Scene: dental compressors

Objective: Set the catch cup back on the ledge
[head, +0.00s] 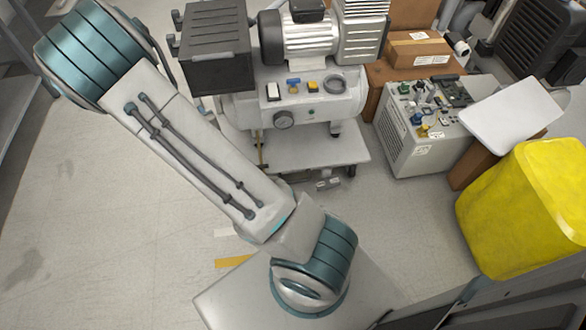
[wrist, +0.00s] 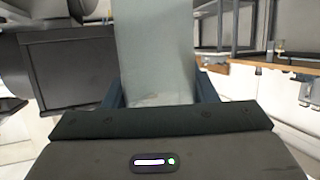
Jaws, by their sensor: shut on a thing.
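In the wrist view my gripper (wrist: 158,92) is shut on a pale grey, slightly see-through piece (wrist: 155,50), which looks like the catch cup. It fills the space between the two dark fingers and runs up past the top of the picture, so its far end is hidden. My gripper and the cup do not show in the head view. I cannot tell for sure which surface is the ledge. A brown board edge (wrist: 240,70) shows at the right of the wrist view, apart from the held piece.
A grey unit (head: 420,140), cardboard boxes (head: 420,50) and a yellow bin (head: 525,205) stand to the right. The floor (head: 90,220) at left is clear.

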